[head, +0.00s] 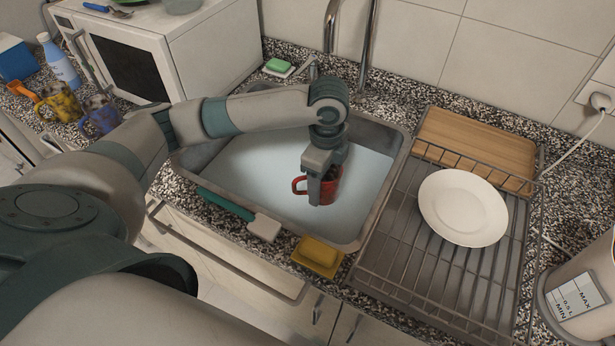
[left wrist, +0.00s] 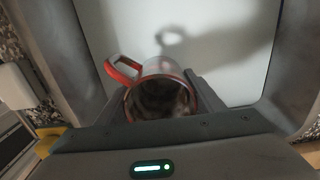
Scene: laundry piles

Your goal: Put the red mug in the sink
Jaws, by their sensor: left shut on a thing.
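The red mug (head: 331,187) is in my left gripper (head: 318,190), over the sink (head: 250,165). The left gripper is shut on the mug, which hangs inside the sink's outline in the head view, with its handle pointing left. In the left wrist view the mug (left wrist: 158,92) sits between the fingers, its dark opening facing the camera and its red handle at upper left. A shadow of the mug and handle falls on the pale sink bottom (left wrist: 215,50), apart from the mug. My right gripper is not in view.
A drying rack (head: 430,270) with a white plate (head: 462,207) and wooden board (head: 475,150) stands right of the sink. A yellow sponge (head: 319,254) and a teal-handled brush (head: 235,210) lie at the front edge. A faucet (head: 330,30) rises behind. A yellow mug (head: 58,102) stands far left.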

